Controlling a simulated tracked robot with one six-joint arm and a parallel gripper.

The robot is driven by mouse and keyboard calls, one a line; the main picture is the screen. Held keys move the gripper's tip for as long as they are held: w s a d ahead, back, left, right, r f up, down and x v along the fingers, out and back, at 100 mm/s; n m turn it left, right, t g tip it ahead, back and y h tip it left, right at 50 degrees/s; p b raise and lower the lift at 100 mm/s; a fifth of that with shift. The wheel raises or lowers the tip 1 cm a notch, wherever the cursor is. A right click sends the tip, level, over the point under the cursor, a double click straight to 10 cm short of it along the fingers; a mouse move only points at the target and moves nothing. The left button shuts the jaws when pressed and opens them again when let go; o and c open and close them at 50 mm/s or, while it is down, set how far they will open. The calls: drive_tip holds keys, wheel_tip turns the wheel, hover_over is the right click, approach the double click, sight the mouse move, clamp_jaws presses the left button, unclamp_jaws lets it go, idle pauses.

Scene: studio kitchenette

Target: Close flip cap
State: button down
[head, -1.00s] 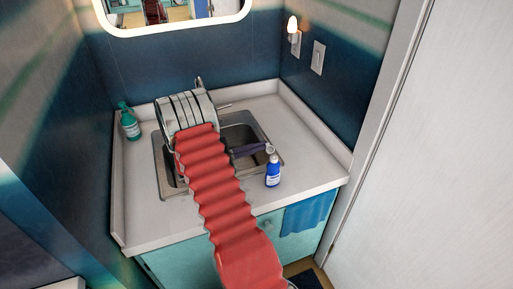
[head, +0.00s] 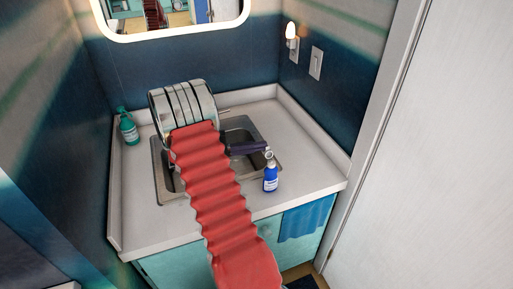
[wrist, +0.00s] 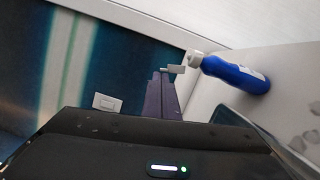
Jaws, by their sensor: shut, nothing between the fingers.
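A blue bottle (head: 270,180) with a white top stands upright on the counter, right of the sink. Its flip cap (head: 268,155) stands open at the top. In the wrist view the bottle (wrist: 236,73) lies across the upper right, and the raised lid (wrist: 174,69) sticks out from its white top. My gripper (head: 266,147) has dark purple fingers, shut and empty, reaching right to beside the open cap. In the wrist view the fingertips (wrist: 161,74) are right by the lid; I cannot tell whether they touch it.
The metal sink (head: 163,188) lies under my arm. A green bottle (head: 128,130) stands at the counter's back left. A blue towel (head: 306,219) hangs at the front right. The counter (head: 318,170) right of the blue bottle is clear.

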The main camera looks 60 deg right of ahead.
drive_tip(key=s+a+m+t, duration=0.4)
drive_tip(key=s+m, duration=0.2)
drive_tip(key=m, duration=0.8)
drive_tip(key=shift+s+a+y, duration=0.25)
drive_tip(key=shift+s+y, duration=0.05)
drive_tip(key=shift+s, duration=0.1)
idle(0.7)
drive_tip(key=v, duration=1.4)
drive_tip(key=shift+f, duration=0.15)
drive_tip(key=shift+s, duration=0.1)
idle(0.4)
